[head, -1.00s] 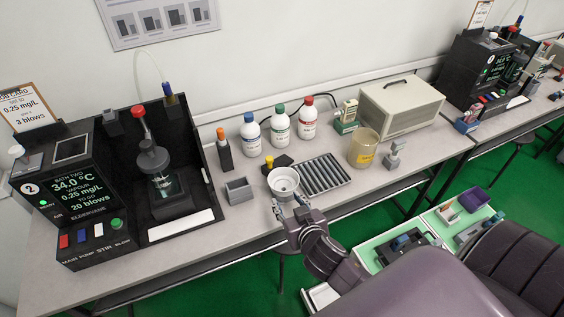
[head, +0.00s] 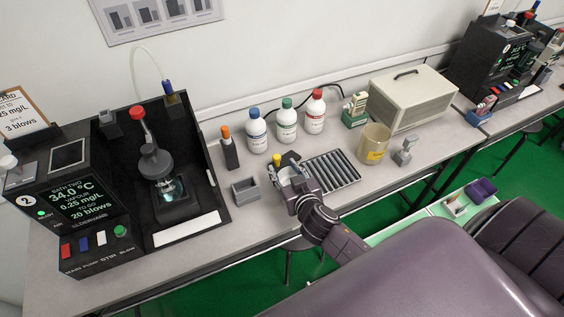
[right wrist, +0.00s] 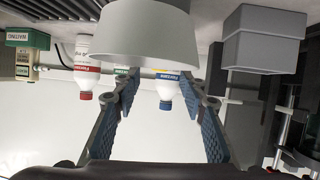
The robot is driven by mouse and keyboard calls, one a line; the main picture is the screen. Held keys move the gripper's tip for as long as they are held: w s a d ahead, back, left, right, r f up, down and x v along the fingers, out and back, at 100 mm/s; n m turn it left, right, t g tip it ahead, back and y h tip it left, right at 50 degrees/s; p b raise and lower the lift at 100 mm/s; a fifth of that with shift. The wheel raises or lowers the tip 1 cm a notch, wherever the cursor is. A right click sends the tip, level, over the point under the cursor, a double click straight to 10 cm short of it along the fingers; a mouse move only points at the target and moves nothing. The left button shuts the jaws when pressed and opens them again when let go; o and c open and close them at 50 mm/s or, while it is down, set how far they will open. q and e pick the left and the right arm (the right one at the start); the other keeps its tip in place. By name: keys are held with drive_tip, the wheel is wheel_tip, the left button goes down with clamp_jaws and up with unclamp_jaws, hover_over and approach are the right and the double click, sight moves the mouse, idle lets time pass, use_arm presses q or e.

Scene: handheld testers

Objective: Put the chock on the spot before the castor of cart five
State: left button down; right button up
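No chock, castor or cart five can be made out in these views. My right gripper (head: 288,174) is over the bench at a white, tapered cup (head: 291,169), which it largely hides in the head view. In the right wrist view, which is upside down, the fingers stand apart, so the gripper looks open. The cup (right wrist: 145,35) lies straight ahead there and its rim overlaps the fingertips. I cannot tell whether the fingers touch it. My left gripper is not in view.
A grey open box (head: 245,189), a ribbed rack (head: 332,170), capped bottles (head: 286,126) and a yellow-labelled jar (head: 373,145) surround the gripper. A black tester (head: 75,195) marked 2 stands left. A beige case (head: 412,95) stands behind. Bare bench shows at the front.

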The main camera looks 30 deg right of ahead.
sight(278, 160)
drive_tip(key=shift+w+d+f, duration=0.1)
drive_tip(key=shift+w+f, duration=0.05)
drive_tip(key=shift+w, duration=0.3)
drive_tip(key=shift+w+f, duration=0.15)
drive_tip(key=shift+w, duration=0.05)
drive_tip(key=shift+w+d+f, duration=0.15)
drive_tip(key=shift+w+f, duration=0.05)
drive_tip(key=shift+w, duration=0.45)
drive_tip(key=x, duration=0.3)
drive_tip(key=shift+w+f, duration=0.15)
drive_tip(key=shift+w, duration=0.15)
drive_tip(key=shift+w+f, duration=0.25)
drive_tip(key=shift+w, duration=0.25)
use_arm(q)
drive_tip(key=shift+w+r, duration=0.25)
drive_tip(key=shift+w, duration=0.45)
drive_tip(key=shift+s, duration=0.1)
use_arm(e)
drive_tip(key=shift+s, duration=0.1)
drive_tip(key=shift+c, duration=0.2)
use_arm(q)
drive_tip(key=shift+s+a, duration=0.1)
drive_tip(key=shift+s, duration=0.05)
use_arm(e)
clamp_jaws()
